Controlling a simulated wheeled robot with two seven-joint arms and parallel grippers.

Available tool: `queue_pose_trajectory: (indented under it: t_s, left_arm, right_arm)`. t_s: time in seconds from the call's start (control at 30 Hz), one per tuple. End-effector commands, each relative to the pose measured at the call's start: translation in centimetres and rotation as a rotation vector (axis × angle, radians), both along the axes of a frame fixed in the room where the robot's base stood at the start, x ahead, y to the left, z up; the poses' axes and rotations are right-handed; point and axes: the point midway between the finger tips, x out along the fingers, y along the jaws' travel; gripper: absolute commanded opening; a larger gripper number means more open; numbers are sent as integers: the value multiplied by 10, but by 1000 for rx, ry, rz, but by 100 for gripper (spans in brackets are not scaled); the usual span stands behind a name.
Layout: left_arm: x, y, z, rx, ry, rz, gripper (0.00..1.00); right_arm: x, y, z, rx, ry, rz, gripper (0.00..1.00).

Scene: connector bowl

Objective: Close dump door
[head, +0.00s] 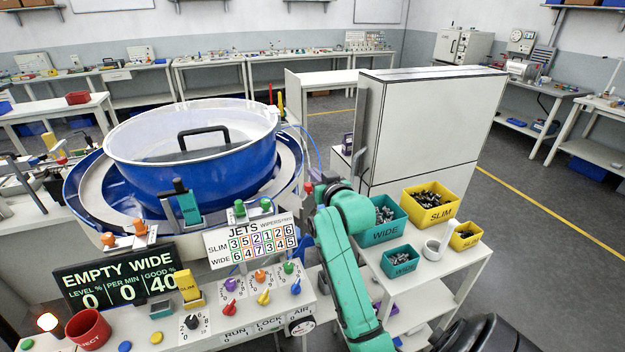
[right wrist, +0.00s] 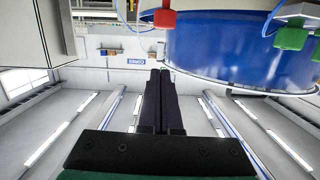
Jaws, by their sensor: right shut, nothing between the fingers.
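A big blue bowl (head: 200,182) with a clear lid and a black handle stands at the left centre of the head view; its side also shows in the right wrist view (right wrist: 230,45). I cannot make out the dump door for certain in either view. My right green arm rises beside the bowl's right side. In the right wrist view the dark fingers of my right gripper (right wrist: 161,78) are together and empty, left of the bowl. In the head view its fingers are hidden behind the wrist. My left gripper is not seen.
A tall white cabinet (head: 430,125) stands right of my right arm. A control panel with knobs (head: 263,297) and an EMPTY WIDE display (head: 118,273) are in front of the bowl.

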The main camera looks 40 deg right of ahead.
Motion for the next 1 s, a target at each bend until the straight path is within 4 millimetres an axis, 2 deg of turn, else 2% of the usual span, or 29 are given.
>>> queue_pose_trajectory:
  t_s: [0.07, 0.13, 0.3, 0.63, 0.73, 0.9, 1.0]
  left_arm:
    - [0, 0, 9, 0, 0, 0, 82]
    - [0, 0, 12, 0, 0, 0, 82]
    - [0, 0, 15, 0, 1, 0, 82]
    - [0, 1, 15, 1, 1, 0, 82]
    - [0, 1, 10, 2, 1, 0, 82]
    - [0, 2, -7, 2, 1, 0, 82]
    - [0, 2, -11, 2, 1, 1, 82]
  right_arm:
    - [15, -5, 0, 2, 3, 0, 0]
    - [13, -4, -18, 3, 6, 0, 0]
    - [15, -4, -38, 1, 2, 0, 0]
    - [15, -4, -43, -1, 1, 0, 0]
    - [15, -4, -52, -1, 3, 0, 0]
    - [15, -4, -85, 1, 4, 1, 0]
    - [15, -4, -96, 0, 4, 1, 0]
